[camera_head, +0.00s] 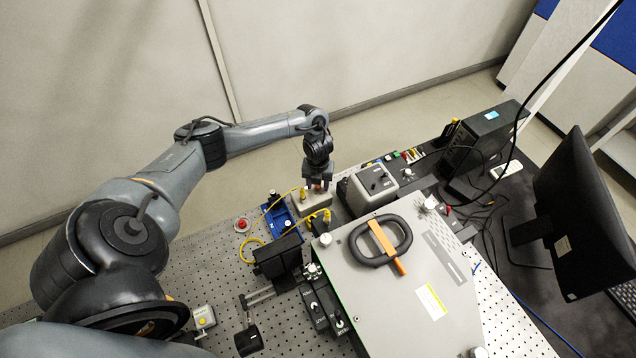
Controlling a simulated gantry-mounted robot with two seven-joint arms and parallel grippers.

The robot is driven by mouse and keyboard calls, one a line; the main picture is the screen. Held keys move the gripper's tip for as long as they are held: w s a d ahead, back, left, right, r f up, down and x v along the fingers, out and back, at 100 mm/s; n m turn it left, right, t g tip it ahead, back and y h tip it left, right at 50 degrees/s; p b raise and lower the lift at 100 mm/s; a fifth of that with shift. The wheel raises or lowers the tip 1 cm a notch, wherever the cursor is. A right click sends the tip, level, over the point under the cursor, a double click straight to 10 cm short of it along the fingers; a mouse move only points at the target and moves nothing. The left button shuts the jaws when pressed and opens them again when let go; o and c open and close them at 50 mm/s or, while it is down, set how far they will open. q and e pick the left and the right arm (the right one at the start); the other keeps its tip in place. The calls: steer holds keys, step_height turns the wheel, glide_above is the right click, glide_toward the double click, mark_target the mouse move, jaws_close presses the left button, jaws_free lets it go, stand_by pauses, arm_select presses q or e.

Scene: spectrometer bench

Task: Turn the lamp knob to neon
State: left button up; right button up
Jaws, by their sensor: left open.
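My left gripper (318,186) points down over a small light-grey box (314,205) near the back of the bench. Its fingers are open around or just above a small brownish part on top of that box. I cannot tell whether they touch it. The part may be the lamp knob, but its pointer and any neon label are too small or hidden to read. A yellow connector (303,194) with a cable sits beside the fingers. A larger grey box with a dark top panel (378,179) stands just right of the gripper. My right gripper is not in view.
A large grey instrument housing (415,300) with a black handle fills the front middle. A blue tray (279,213) and a red button (242,224) lie left of the small box. Yellow cables loop there. A monitor (580,215) stands at the right.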

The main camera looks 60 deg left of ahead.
arm_select(q)
steer(key=shift+r, duration=0.6)
step_height(320, 180, up, 4)
step_height(320, 180, up, 6)
steer(key=shift+f+p, duration=0.2)
steer(key=shift+p, duration=0.8)
